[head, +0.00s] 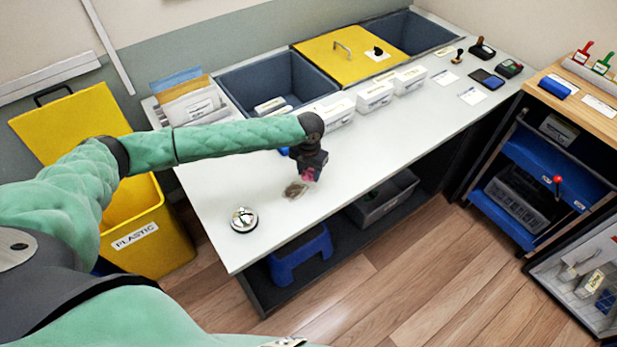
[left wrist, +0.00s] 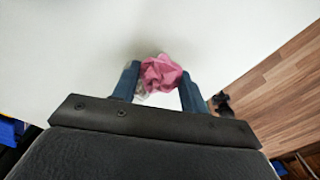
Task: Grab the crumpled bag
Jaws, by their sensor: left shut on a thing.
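The crumpled bag (head: 308,175) is pink and small, and it is partly hidden by my left gripper (head: 309,168) in the head view. In the left wrist view the pink crumpled bag (left wrist: 160,73) sits between the two blue fingers of my left gripper (left wrist: 160,88), which are shut on it. A small greyish-white patch shows beside it there; I cannot tell what it is. The gripper points down above the white table (head: 237,189). A brownish-grey patch lies just below the bag in the head view; I cannot tell whether it is an object or a shadow. My right gripper is not in view.
A silver bell (head: 244,219) stands near the table's front left corner. White boxes (head: 374,97) line the middle, before grey bins and a yellow lid (head: 335,56). A yellow bin labelled PLASTIC (head: 160,238) stands at the left.

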